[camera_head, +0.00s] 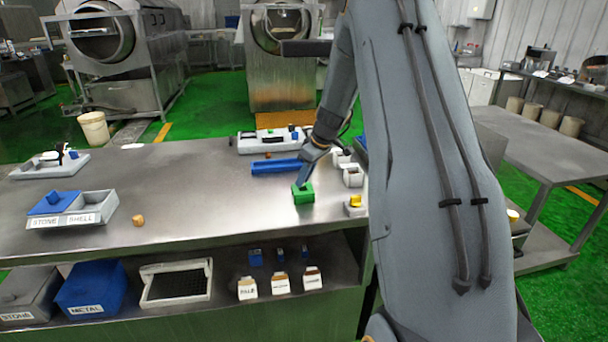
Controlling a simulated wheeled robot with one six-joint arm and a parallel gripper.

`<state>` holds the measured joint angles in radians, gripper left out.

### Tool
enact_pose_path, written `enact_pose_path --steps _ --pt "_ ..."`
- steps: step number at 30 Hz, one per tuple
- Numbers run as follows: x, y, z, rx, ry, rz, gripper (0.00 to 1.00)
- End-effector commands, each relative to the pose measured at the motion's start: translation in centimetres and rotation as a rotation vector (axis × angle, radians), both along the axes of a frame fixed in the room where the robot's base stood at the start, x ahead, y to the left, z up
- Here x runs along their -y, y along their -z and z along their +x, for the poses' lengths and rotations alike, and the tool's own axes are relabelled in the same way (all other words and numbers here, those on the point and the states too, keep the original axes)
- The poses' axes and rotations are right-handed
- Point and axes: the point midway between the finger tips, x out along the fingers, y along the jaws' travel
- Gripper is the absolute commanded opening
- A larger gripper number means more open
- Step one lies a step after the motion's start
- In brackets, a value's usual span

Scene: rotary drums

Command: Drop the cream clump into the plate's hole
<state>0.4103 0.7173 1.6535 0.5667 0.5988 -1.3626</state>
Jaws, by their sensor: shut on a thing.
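My gripper (302,178) points down at the right part of the steel table, with its fingertips at the top of a small green block (303,197). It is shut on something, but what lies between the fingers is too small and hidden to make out. I cannot tell whether the fingertips touch the green block or are just above it. No cream clump can be clearly picked out, and no plate with a hole can be told for sure. A white slotted holder (244,149) stands at the table's back.
A blue tray (275,167) lies just behind the green block. White cups (352,177) and a yellow piece on a light base (355,204) stand to the right. A bin labelled STONE and SHELL (95,212) and an orange-brown lump (138,220) lie left. The table's middle is clear.

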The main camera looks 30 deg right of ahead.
Motion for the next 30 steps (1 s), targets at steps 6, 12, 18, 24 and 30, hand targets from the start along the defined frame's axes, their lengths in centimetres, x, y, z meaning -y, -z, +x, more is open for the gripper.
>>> enact_pose_path --steps 6,12,18,24,30 --pt "0.04 0.89 0.01 0.0 0.002 0.001 0.0" --pt "0.05 0.87 -0.02 -0.001 0.001 0.001 0.0" --pt "0.04 0.88 -0.02 -0.001 0.001 0.001 0.37" --pt "0.03 0.89 -0.03 -0.002 0.001 0.001 0.37" --pt "0.24 -0.02 -0.25 0.001 0.001 0.001 0.37"
